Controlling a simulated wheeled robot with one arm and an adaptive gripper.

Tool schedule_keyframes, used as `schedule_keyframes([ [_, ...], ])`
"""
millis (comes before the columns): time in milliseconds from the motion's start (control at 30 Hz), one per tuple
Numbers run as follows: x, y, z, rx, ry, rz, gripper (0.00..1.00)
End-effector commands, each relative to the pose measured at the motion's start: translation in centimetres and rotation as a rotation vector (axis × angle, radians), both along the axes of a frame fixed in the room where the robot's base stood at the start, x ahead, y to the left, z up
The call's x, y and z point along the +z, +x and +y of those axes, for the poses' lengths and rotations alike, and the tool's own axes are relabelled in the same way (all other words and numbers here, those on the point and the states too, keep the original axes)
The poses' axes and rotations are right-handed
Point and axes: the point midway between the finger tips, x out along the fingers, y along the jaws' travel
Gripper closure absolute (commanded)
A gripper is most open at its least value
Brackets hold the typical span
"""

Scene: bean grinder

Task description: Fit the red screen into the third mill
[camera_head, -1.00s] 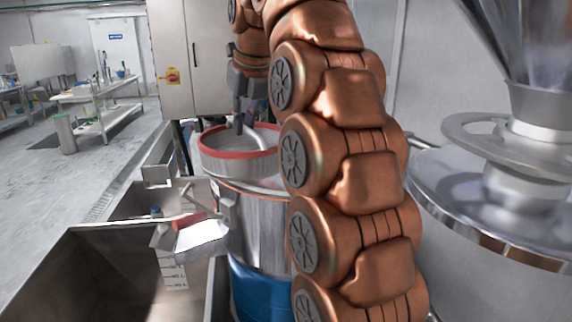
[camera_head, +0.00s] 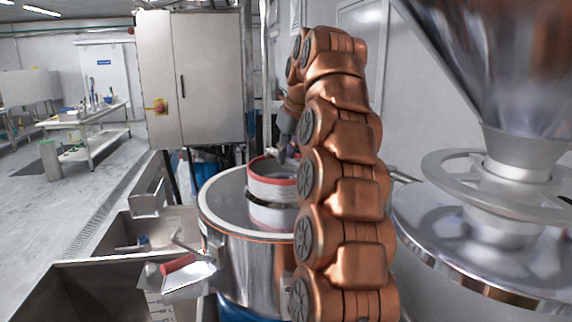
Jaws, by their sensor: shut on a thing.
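The red screen (camera_head: 268,188) is a pale round ring with red edging, in the middle of the head view. My gripper (camera_head: 283,155) is shut on its rim from above, partly hidden behind my copper arm. The screen is over the shiny flat top of a steel drum-shaped mill (camera_head: 240,262), towards its far side. A pale band under the screen looks like its reflection, and I cannot tell whether the screen touches the mill. My arm hides the right side of both. No number shows on this mill.
Another mill with a steel hopper (camera_head: 520,80) and wide round top (camera_head: 440,225) stands close on the right. Steel bins (camera_head: 90,295) and a chute with a red part (camera_head: 180,275) are at front left. A cabinet (camera_head: 190,80) stands behind. Open floor lies left.

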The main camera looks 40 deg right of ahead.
Motion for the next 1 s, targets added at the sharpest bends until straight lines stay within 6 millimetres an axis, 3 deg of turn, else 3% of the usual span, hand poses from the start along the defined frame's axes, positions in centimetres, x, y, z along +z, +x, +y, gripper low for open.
schedule_keyframes([
  [600, -3.3, -0.1, 0.1, 0.0, 0.002, 0.003, 1.0],
  [867, -3.5, -0.1, 0.0, -0.001, 0.001, 0.001, 1.0],
  [900, -3.5, -0.1, 0.0, -0.001, 0.001, 0.002, 0.87],
  [1000, -3.5, -0.1, 0.0, -0.001, 0.001, 0.001, 0.76],
])
